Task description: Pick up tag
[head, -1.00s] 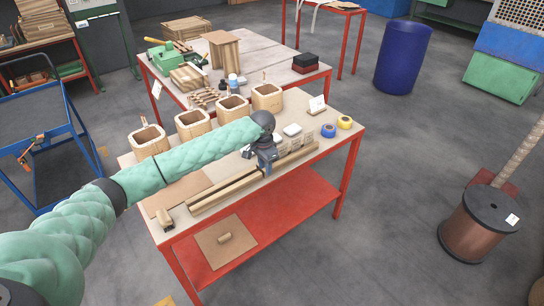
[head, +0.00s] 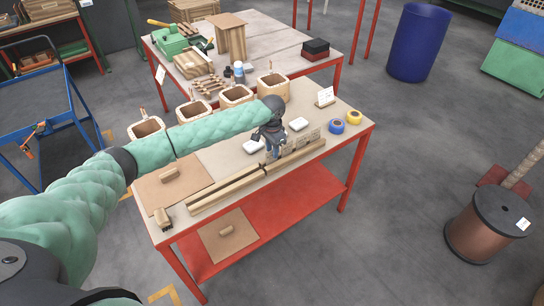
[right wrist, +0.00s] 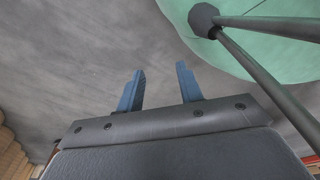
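A small white card (head: 325,96) stands upright in a wooden holder at the table's back right. Two flat white pieces lie on the table: one (head: 253,147) just left of my left gripper, one (head: 298,124) to its right. I cannot tell which of these is the tag. My left gripper (head: 273,154) points down near the wooden rails at the front edge; its fingers are too small to tell open from shut. My right gripper (right wrist: 160,88) is open and empty, with its two blue fingers apart over grey floor in the right wrist view.
Several open wooden coil boxes, such as this one (head: 236,95), line the table's back. Wooden rails (head: 228,190) run along the front. A blue tape roll (head: 337,127) and a yellow one (head: 354,117) lie at the right. A brown panel (head: 180,190) lies at the left.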

